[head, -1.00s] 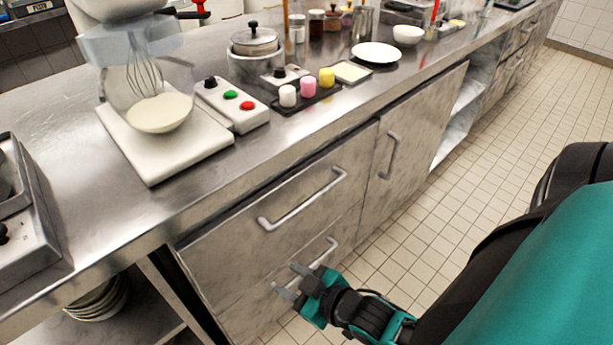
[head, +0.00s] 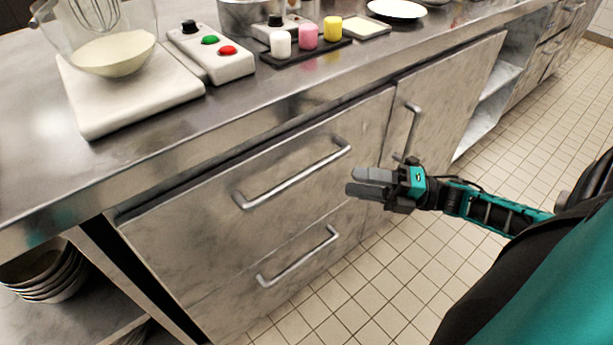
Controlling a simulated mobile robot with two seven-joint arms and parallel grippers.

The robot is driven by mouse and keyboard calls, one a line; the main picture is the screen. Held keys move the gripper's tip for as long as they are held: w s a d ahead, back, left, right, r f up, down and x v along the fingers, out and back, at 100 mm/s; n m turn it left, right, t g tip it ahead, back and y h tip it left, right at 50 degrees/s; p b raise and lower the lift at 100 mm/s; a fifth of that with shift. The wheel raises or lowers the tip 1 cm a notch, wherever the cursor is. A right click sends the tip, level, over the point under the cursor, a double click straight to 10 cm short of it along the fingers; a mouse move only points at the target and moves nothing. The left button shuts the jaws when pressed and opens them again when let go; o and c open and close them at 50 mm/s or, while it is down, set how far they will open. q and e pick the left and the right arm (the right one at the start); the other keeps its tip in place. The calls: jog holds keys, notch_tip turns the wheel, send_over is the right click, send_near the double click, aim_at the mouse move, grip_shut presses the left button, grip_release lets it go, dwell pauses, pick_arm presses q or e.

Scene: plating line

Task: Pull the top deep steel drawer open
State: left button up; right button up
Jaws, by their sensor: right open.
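The top deep steel drawer (head: 225,222) is shut, flush with the front of the counter. Its bar handle (head: 293,174) runs slantwise across its face. A second drawer with its own handle (head: 298,257) sits below it, also shut. My right gripper (head: 352,182) is open and empty, in front of the cabinet, just right of the top handle's right end. Its grey fingers point left towards the drawer front, apart from the handle. My left gripper is not in view.
A cabinet door (head: 447,95) with an upright handle (head: 413,130) is right of the drawers, behind my right gripper. Tiled floor (head: 450,262) in front is clear.

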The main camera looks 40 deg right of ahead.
aim_at(307, 171)
jog(key=x, duration=1.1)
jog(key=shift+b, duration=0.3)
jog(key=shift+c, duration=0.2)
grip_shut()
